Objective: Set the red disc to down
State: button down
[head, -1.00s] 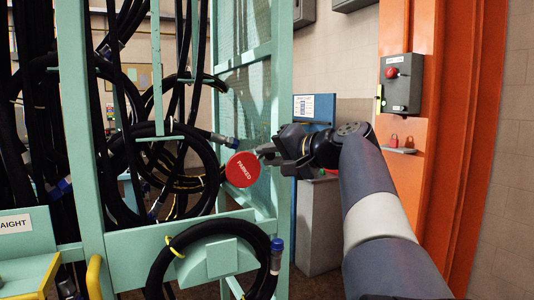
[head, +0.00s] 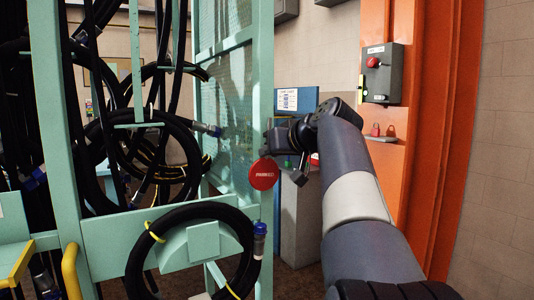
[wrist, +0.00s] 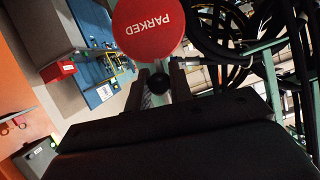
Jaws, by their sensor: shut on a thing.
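The red disc (head: 264,174) with white lettering hangs just below my gripper (head: 268,150) in the head view, in front of the green frame's right post. Its lettering is nearly level there. In the wrist view the disc (wrist: 148,24) reads PARKED and lies just beyond the fingertips. My gripper (wrist: 160,82) is shut on the disc's handle, with a round black knob (wrist: 160,83) between the fingers. The exact contact is partly hidden.
The green rack (head: 263,80) carries several black hoses, one coiled (head: 140,262) low in front. A blue panel (head: 297,98) stands behind my gripper. An orange column (head: 430,130) with a grey switch box (head: 381,74) rises at right.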

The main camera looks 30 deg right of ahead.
jog(key=shift+d+n+h, duration=0.4)
jog(key=shift+d+n, duration=0.1)
dwell(0.3)
jog(key=c, duration=1.3)
grip_release()
jog(key=v, duration=1)
jog(key=shift+s+r+b, duration=0.2)
jog(key=shift+s+b, duration=0.15)
